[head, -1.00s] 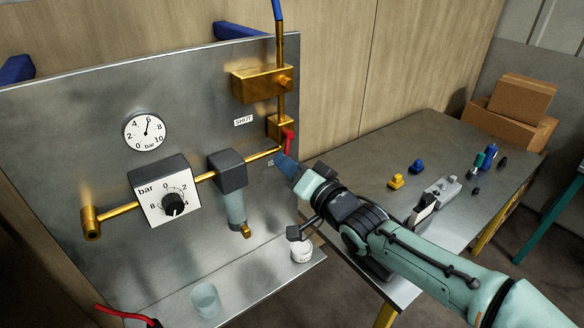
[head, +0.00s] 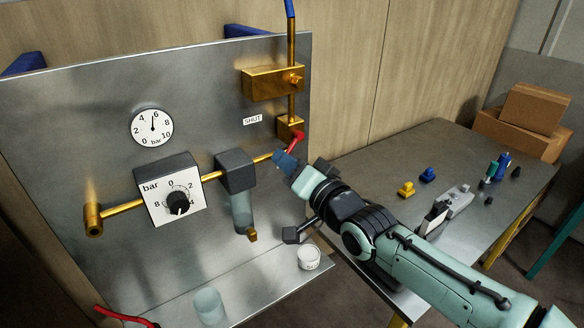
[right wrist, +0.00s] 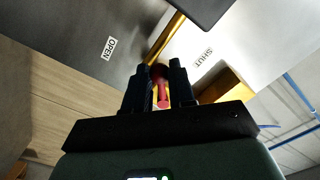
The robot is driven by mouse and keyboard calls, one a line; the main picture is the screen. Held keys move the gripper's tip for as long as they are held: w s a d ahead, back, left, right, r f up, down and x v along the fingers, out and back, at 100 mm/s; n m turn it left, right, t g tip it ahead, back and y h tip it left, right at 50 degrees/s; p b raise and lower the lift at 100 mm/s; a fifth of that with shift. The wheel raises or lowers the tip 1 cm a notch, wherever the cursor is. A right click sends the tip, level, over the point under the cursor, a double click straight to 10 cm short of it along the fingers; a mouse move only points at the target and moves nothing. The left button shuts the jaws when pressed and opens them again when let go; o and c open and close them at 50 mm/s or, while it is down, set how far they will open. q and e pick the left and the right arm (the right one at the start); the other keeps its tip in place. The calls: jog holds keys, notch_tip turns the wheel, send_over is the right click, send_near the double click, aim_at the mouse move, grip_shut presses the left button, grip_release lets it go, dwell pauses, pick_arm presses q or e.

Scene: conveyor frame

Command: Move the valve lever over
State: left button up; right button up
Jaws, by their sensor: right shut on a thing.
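The red valve lever (head: 291,145) sits at the brass valve (head: 289,129) on the right side of the metal panel. It slants down and to the left. My right gripper (head: 280,158) is at the lever, with its fingers on either side of it. In the right wrist view the red lever (right wrist: 162,91) lies between the two dark fingers (right wrist: 158,88), which are shut on it. A SHUT label (head: 253,119) is left of the valve. An OPEN label (right wrist: 109,48) shows in the right wrist view. My left gripper is not in view.
The panel carries a round gauge (head: 152,127), a dial box (head: 173,190) and a filter bowl (head: 241,212). The table (head: 380,160) at right holds small parts and cardboard boxes (head: 535,108).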

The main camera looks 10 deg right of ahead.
jog(key=shift+r, duration=0.15)
jog(key=shift+s+a+r, duration=0.2)
jog(key=shift+a+r, duration=0.2)
jog(key=shift+r, duration=0.25)
jog(key=shift+o, duration=0.3)
jog(key=shift+s+a+r+p, duration=0.1)
jog(key=shift+a+r+p, duration=0.1)
jog(key=shift+r+p, duration=0.8)
jog(key=shift+f, duration=0.1)
jog(key=o, duration=0.9)
jog(key=shift+f, duration=0.1)
